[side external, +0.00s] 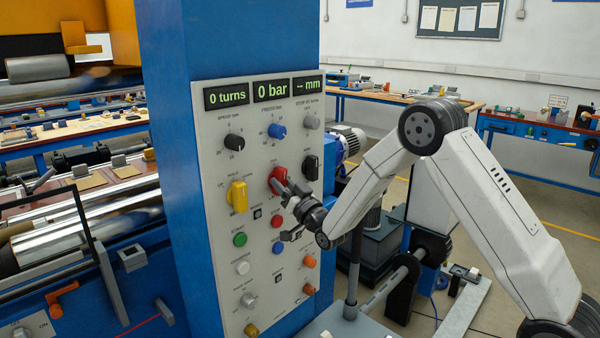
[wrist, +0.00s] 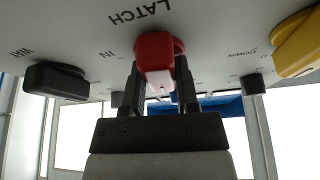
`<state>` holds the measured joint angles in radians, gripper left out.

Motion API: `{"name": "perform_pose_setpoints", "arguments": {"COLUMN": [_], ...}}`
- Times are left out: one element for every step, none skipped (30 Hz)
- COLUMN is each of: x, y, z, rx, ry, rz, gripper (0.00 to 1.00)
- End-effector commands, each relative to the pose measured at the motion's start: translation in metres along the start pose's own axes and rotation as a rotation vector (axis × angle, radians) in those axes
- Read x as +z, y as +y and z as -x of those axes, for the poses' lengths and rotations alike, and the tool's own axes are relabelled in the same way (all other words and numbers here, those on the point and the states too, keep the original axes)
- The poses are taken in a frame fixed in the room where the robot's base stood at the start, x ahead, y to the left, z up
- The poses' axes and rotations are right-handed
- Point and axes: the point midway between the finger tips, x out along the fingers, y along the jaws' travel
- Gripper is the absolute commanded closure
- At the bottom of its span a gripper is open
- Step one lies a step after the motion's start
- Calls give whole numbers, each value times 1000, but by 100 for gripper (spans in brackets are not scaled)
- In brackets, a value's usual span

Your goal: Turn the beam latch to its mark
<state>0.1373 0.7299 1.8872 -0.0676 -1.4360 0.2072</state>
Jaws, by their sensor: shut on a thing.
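The beam latch is a red knob on the grey control panel. In the wrist view the red latch knob (wrist: 158,50) sits under the word LATCH, with IN printed to its left. My gripper (wrist: 159,85) has one dark finger on each side of the knob and is shut on it. In the side external view the red latch knob (side external: 278,178) is near the panel's middle, and my gripper (side external: 284,186) reaches it from the right. The fingers hide part of the knob. I cannot make out its mark.
A yellow knob (side external: 238,196) is left of the latch, and a black knob (side external: 311,168) is to its right. A red button (side external: 277,221) and a green button (side external: 239,239) sit below. Displays above read 0 turns, 0 bar and -- mm (side external: 307,86).

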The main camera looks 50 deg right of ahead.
Motion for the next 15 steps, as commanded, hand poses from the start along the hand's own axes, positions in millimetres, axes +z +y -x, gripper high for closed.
{"name": "perform_pose_setpoints", "arguments": {"x": [1,1,1,1,1,1,1,1,1,1,1,1,1,1,1], "y": [0,0,0,0,0,0,0,1,1,0,0,0,0,0,0], "z": [0,0,0,0,0,0,0,0,0,0,0,0,0,0,0], "rx": [-12,-20,-29,-34,-40,-46,-50,-53,-57,-60,-62,-65,-66,-67,-68], "ry": [-3,-4,-3,-3,-3,-3,-3,-3,-3,-4,-4,-4,-4,-4,-4], "rz": [29,47,67,82,94,110,119,127,137,144,149,154,157,159,161], "gripper": [100,100,100,100,100,100,100,100,100,100,100,100,100,100,100]}}
